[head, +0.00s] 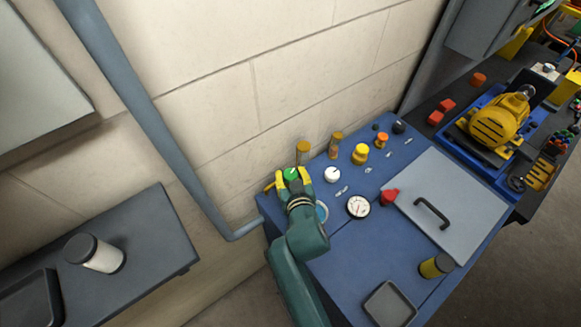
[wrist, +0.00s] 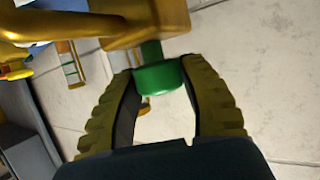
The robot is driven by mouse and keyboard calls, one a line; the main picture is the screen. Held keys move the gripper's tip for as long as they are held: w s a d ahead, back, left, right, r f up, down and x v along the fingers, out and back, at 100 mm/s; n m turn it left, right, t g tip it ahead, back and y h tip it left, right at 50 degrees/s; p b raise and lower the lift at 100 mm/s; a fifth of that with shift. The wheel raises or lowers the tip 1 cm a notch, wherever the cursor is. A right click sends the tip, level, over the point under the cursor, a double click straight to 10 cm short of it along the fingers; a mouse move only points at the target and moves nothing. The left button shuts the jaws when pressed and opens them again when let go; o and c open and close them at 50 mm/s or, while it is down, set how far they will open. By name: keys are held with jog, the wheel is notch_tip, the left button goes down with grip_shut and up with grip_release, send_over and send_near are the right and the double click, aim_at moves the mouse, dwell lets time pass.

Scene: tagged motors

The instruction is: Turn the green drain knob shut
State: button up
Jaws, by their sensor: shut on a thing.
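The green drain knob (head: 291,173) sits at the back left corner of the blue bench. In the wrist view the green knob (wrist: 160,76) is between the tips of my two yellow ridged fingers, below a brass-coloured fitting (wrist: 135,28). My gripper (head: 289,182) is shut on the knob, with a finger on each side of it. The knob's marking is too small to read in the head view. The gripper hides part of the knob and its mount.
On the blue bench (head: 345,268), a white knob (head: 332,174), a yellow knob (head: 360,153), a dial gauge (head: 358,207) and a red knob (head: 390,195) stand to the right. A grey lid with a black handle (head: 431,213) lies farther right. A wall (head: 250,95) stands close behind.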

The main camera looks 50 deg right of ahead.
jog(key=shift+s+d+r+n+t+y+p, duration=0.15)
jog(key=shift+r+n+t+y+p, duration=0.2)
jog(key=shift+n+y+p, duration=0.7)
jog(key=shift+f+t+p, duration=0.1)
jog(key=shift+t+p, duration=0.25)
jog(key=shift+p, duration=0.15)
jog(key=n+y+b, duration=0.1)
jog(key=f+n+y+b, duration=0.1)
jog(key=n+y, duration=0.1)
jog(key=shift+d+t, duration=0.1)
jog(key=shift+t, duration=0.3)
jog(key=n+y+b, duration=0.2)
jog(key=b, duration=0.1)
jog(key=shift+f, duration=0.2)
jog(key=n+y+b, duration=0.1)
jog(key=y+b, duration=0.1)
jog(key=b, duration=0.1)
jog(key=shift+n+y+b, duration=0.25)
jog(key=shift+n+b, duration=0.1)
jog(key=shift+b, duration=0.05)
jog(key=n+g+y+b, duration=0.1)
jog(key=n+y+b, duration=0.1)
jog(key=y+b, duration=0.1)
jog(key=n+g+y+b, duration=0.1)
jog(key=n+y+b, duration=0.1)
jog(key=n+b, duration=0.1)
jog(key=shift+a+r+y+b, duration=0.2)
jog(key=shift+y+b, duration=0.2)
jog(key=shift+b, duration=0.3)
jog(key=shift+n+g, duration=0.3)
